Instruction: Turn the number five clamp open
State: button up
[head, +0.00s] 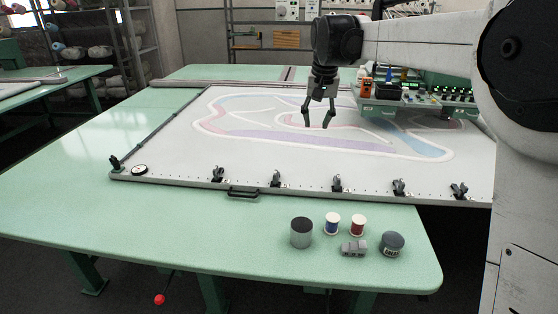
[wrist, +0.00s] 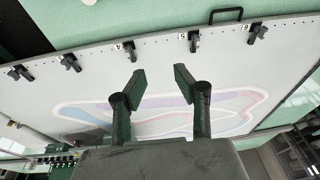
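The number five clamp (wrist: 193,42) is a small black clamp on the frame's edge, beside a white tag marked 5 in the wrist view. In the head view, it matches the clamp (head: 276,178) just right of the black handle. Its lever position is too small to judge. My gripper (head: 317,118) hangs fingers down above the white panel, behind the clamp row and apart from it. In the wrist view, its two fingers (wrist: 160,80) are spread with nothing between them, and the number five clamp lies beyond them, slightly right.
Neighbouring clamps four (wrist: 130,50) and six (wrist: 257,32) stand either side. A black handle (head: 243,192) projects from the frame's front edge.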

jog(key=w+a+f+g+p, duration=0.1)
jog(key=w+a+f, duration=0.45)
jog(key=w, duration=0.25)
jog(key=g+p, duration=0.2)
send_near(275, 172)
jog(key=f, duration=0.9)
jog(key=shift+s+a+f+p, duration=0.1)
jog(key=shift+s+f+p, duration=0.1)
jog(key=shift+f+p, duration=0.15)
jog(key=shift+c, duration=0.3)
grip_shut()
